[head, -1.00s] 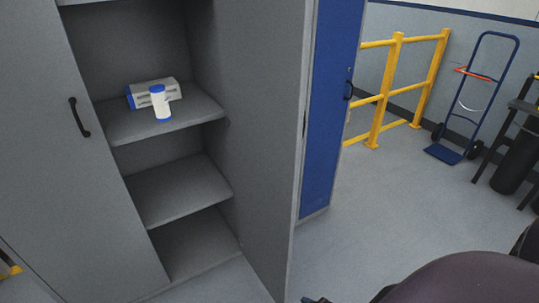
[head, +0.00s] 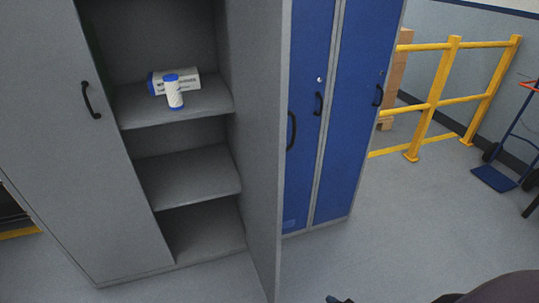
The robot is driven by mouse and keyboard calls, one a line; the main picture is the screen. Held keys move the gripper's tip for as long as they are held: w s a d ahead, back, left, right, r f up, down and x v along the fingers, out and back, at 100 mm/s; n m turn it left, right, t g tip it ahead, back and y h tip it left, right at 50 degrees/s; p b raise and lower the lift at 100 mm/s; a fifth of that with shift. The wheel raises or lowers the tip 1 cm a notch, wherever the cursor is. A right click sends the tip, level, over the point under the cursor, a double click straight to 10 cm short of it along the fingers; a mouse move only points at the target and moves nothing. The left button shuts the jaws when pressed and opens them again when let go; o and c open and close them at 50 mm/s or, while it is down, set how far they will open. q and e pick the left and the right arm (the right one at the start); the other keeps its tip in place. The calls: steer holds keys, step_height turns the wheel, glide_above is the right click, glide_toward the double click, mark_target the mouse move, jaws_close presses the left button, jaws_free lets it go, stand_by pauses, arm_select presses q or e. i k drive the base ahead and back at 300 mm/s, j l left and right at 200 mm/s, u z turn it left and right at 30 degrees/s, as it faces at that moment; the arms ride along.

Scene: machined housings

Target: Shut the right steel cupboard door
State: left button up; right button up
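The right steel cupboard door (head: 255,140) is grey and stands wide open in the head view. It juts out toward me, its inner face turned to the shelves. Its black handle (head: 291,131) shows just past the door's free edge, on the outer side. The left door (head: 45,130) of the grey cupboard is shut, with a black handle (head: 90,100). A dark tip at the bottom edge (head: 338,299) looks like part of my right gripper, well right of the door and apart from it; its fingers are mostly cut off. My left gripper is not in view.
White-and-blue packages (head: 175,90) lie on the upper shelf (head: 190,115), inside the cupboard. Blue lockers (head: 350,110) stand right of the open door. A yellow railing (head: 430,105) and a blue hand truck (head: 505,165) are farther right. The floor (head: 400,220) before the lockers is clear.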

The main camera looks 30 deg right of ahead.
mark_target(259, 31)
steer(key=l+u, duration=0.1)
steer(key=l, duration=0.8)
steer(key=i+l, duration=0.1)
steer(key=l, duration=0.2)
steer(key=i+l, duration=0.25)
steer(key=l, duration=0.3)
steer(key=u, duration=0.05)
